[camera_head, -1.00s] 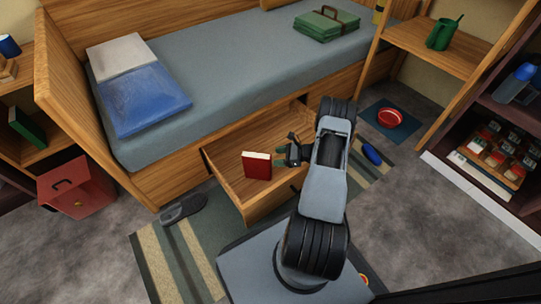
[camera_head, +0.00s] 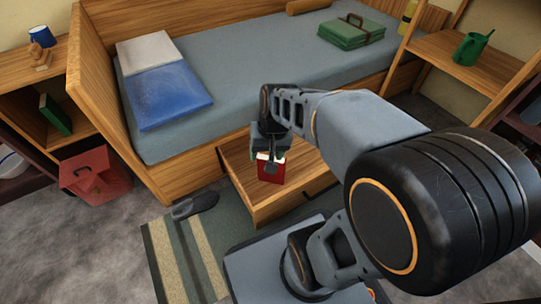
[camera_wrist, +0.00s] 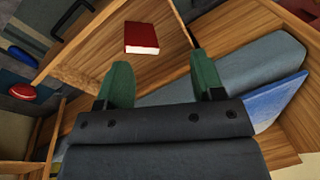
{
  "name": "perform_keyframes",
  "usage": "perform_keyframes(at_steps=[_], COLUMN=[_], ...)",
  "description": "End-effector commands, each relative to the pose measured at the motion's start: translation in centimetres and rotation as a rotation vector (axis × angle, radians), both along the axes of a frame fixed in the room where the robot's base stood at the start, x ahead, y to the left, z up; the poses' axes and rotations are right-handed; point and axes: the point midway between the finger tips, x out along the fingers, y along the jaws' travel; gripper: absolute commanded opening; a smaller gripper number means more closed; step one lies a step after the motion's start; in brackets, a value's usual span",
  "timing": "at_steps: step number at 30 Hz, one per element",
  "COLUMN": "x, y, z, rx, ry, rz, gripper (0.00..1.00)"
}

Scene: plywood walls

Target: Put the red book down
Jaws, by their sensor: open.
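The red book (camera_head: 271,176) is in the open wooden drawer (camera_head: 240,186) under the bed, seemingly standing on the drawer floor. In the head view my gripper (camera_head: 268,155) overlaps the book's upper part and hides some of it. In the wrist view the book (camera_wrist: 141,35) shows its red cover and pale page edge, beyond my open gripper (camera_wrist: 162,80). The two green fingers are wide apart with nothing between them. The book looks clear of both fingers.
A shelf with a green watering can (camera_head: 470,48) is at right.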

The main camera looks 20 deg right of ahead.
Motion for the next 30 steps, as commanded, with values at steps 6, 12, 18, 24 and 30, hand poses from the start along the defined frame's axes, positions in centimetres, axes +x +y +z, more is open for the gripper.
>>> perform_keyframes(at_steps=[6, 12, 18, 24, 30], x=[-2.7, -3.3, -3.3, -3.3, -3.2], y=[0.5, 0.3, 0.3, 0.3, -0.1], z=[1.7, 2.0, 2.0, 2.5, 5.4], rx=[-0.138, -0.179, -0.181, -0.180, -0.176], ry=[-0.124, -0.157, -0.158, -0.159, -0.163], rz=[0.185, 0.235, 0.236, 0.233, 0.223], gripper=[0.61, 0.61, 0.61, 0.61, 0.61])
